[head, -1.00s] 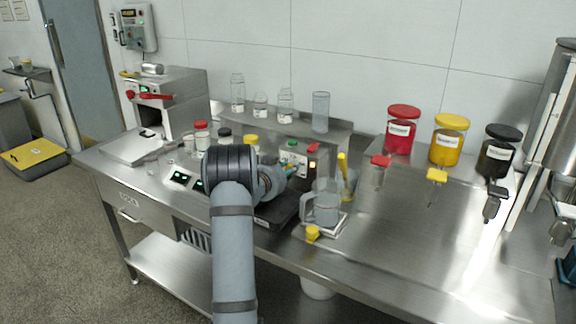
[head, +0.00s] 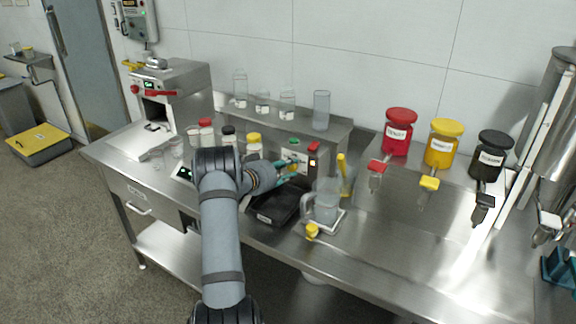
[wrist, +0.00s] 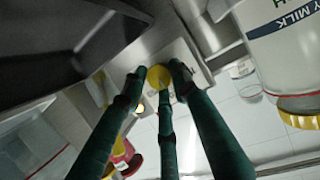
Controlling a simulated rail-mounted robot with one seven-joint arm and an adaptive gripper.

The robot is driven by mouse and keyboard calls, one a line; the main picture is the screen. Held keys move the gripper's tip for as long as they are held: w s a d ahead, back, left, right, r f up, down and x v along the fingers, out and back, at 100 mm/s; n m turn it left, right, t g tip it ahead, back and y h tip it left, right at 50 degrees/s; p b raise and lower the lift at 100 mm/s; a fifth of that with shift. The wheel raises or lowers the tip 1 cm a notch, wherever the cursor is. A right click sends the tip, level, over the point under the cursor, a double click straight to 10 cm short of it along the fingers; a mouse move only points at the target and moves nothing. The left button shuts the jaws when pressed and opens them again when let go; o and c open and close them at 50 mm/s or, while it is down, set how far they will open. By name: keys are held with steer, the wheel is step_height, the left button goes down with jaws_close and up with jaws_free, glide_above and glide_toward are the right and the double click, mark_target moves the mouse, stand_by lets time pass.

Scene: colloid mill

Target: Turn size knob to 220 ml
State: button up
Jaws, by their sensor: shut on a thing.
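The size knob (wrist: 158,77) is a round yellow knob on the front of a small steel control box (head: 312,163), which carries a green button and a red switch on top. In the wrist view, the dark green fingers of my gripper (wrist: 157,85) reach up to the knob, with their tips closed around its sides. In the head view, my gripper (head: 292,168) is at the front of the box, and its fingers mostly hide the knob. I cannot read the knob's setting or any 220 ml mark.
A black tray (head: 272,207) lies below my gripper. A clear jug (head: 325,207) stands close to the right. Capped bottles, including a yellow-capped one (head: 254,146), stand behind my arm. Red, yellow and black jars line the shelf at right.

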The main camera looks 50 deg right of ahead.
steer(key=shift+w+d+r, duration=0.1)
steer(key=shift+r, duration=0.15)
steer(key=o, duration=0.8)
steer(key=shift+o, duration=0.2)
steer(key=shift+f, duration=0.1)
steer(key=v, duration=1.2)
steer(key=x, duration=1.2)
steer(key=shift+f, duration=0.1)
